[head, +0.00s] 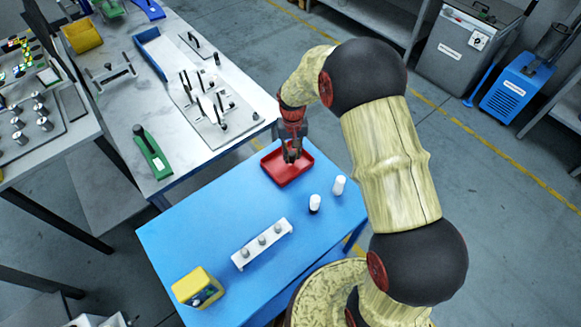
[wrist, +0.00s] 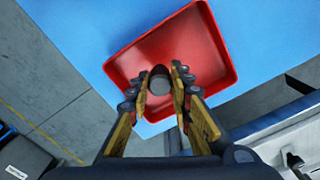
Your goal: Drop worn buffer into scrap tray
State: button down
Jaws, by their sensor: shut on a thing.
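A red scrap tray (head: 272,175) lies on the blue tabletop at its far edge; it also shows in the wrist view (wrist: 205,45). My gripper (head: 291,153) is over the tray, pointing down. In the wrist view my gripper (wrist: 160,84) is shut on a dark cylindrical piece with a grey end, the worn buffer (wrist: 160,82). The buffer is between the fingertips and appears within the tray's outline. I cannot tell whether it touches the tray floor. In the head view the fingers mostly hide it.
Two small white-and-dark cylinders (head: 315,203) (head: 339,185) stand right of the tray. A white block with several grey pegs (head: 243,257) and a yellow box (head: 197,287) are at the front of the blue table (head: 190,235). A grey bench (head: 150,95) with fixtures stands behind left.

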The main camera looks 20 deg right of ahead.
jog(key=shift+f, duration=0.1)
jog(key=c, duration=1.5)
grip_release()
jog(key=shift+c, duration=0.2)
notch_tip(320, 180, up, 12)
